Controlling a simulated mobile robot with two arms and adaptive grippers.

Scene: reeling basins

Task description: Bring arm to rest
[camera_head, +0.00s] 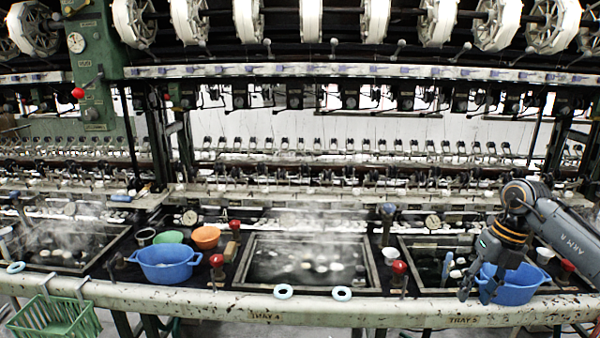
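My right gripper (477,294) hangs down from the arm that comes in from the right. Its two fingers are apart, at the left side of a blue basin (519,287) on the front ledge. One finger shows left of the basin and the other overlaps its left part. I cannot tell whether either finger touches the basin, and nothing shows held between them. The gripper and wrist hide part of the basin's rim and the right trough (420,262) behind. My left gripper is not in view.
A second blue basin (166,266), an orange bowl (206,236) and a green bowl (168,237) stand left of the steaming middle trough (240,262). Red-knobbed levers (399,267) rise along the ledge (390,309). A green basket (52,318) hangs at front left.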

